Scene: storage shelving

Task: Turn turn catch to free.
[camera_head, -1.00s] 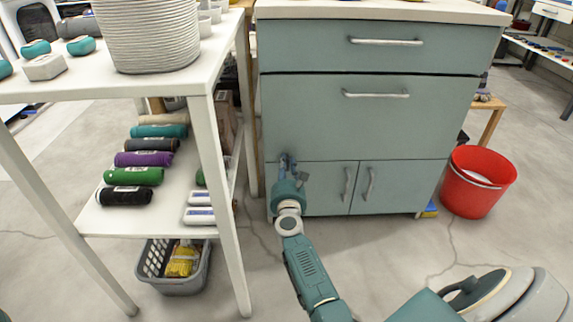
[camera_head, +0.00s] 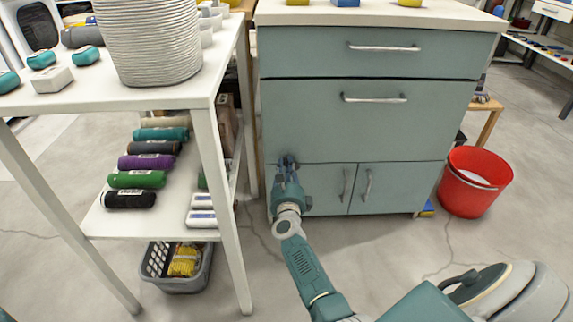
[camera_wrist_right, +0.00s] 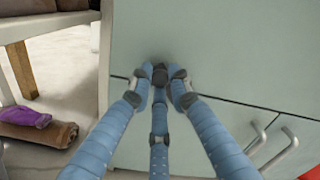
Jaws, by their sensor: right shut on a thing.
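The turn catch (camera_wrist_right: 159,76) is a small dark piece on the grey-green cabinet (camera_head: 370,120), at the seam between the wide drawer front and the left lower door. In the right wrist view my right gripper (camera_wrist_right: 162,84) has its blue fingers closed around the catch, which they partly hide. The catch's exact angle is hard to tell. In the head view my right gripper (camera_head: 287,165) is at the same spot, at the cabinet's left side. My left gripper is not in view.
A white table (camera_head: 225,75) with a lower shelf of rolled cloths stands close on the left. A grey basket (camera_head: 178,283) is under it. A red bucket (camera_head: 474,182) stands right of the cabinet. The lower doors have two upright handles (camera_head: 366,184). Floor in front is clear.

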